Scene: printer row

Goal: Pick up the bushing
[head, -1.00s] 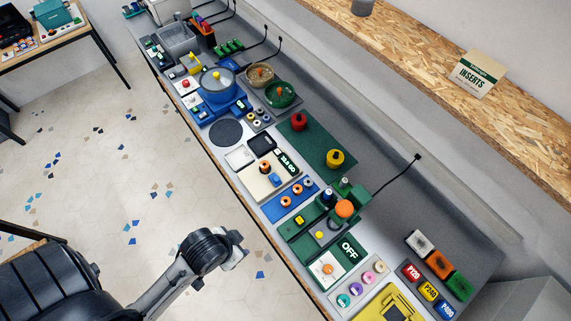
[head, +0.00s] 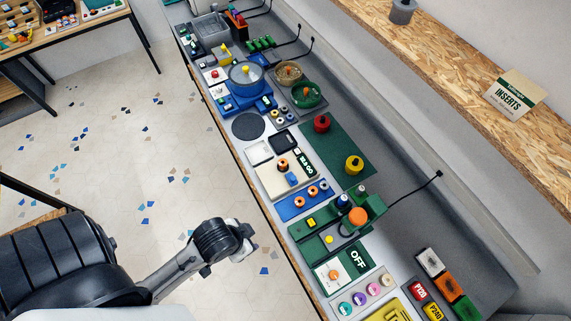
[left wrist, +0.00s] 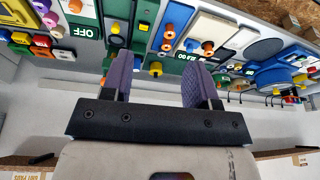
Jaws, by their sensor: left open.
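I cannot tell which one is the bushing meant. In the left wrist view, orange parts (left wrist: 169,32) show beyond the fingers, on the tray. My left gripper (left wrist: 160,78) is open and empty, its two dark fingers well apart and clear of the bench objects. In the head view my left arm's end hangs over the floor, left of the bench edge. My right gripper is out of view.
The bench is crowded. A green press-like fixture (head: 320,222) stands in front of the tray. A plate marked OFF (head: 357,258) and colored rings lie nearer. A green mat (head: 340,150) carries red and yellow knobbed weights. The floor left of the bench is clear.

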